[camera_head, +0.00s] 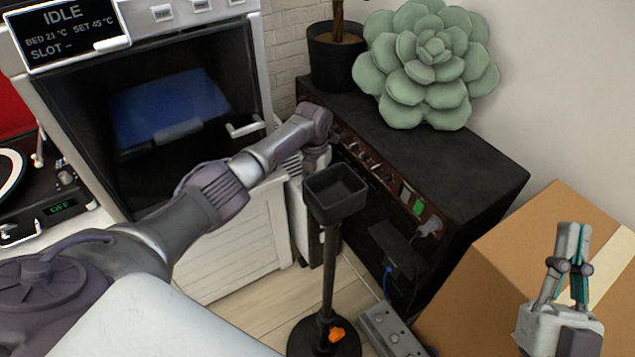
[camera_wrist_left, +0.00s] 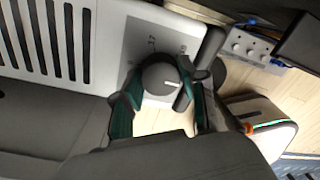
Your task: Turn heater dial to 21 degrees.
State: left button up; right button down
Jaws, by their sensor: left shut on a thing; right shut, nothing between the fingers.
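The heater is a white unit whose ribbed edge (camera_head: 292,165) shows in the head view behind my left wrist; most of it is hidden. In the left wrist view its pale panel (camera_wrist_left: 112,40) carries printed numbers, one reading like 17. The grey round dial (camera_wrist_left: 160,76) has a white pointer mark toward the right side of the picture. My left gripper (camera_wrist_left: 158,95) has its teal-padded fingers on either side of the dial, shut on it. In the head view its fingers are hidden. My right gripper (camera_head: 574,240) is shut and empty, in front of the cardboard box.
A small black tray on a stand (camera_head: 336,193) is close to my left wrist. A black amplifier cabinet (camera_head: 455,155) bears a green succulent (camera_head: 428,65) and a pot (camera_head: 335,55). A power strip (camera_head: 388,330) lies on the floor. A cardboard box (camera_head: 475,310) fills the right.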

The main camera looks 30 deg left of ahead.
pick_arm(q)
jog(key=o, duration=1.1)
jog(key=shift+o, duration=0.2)
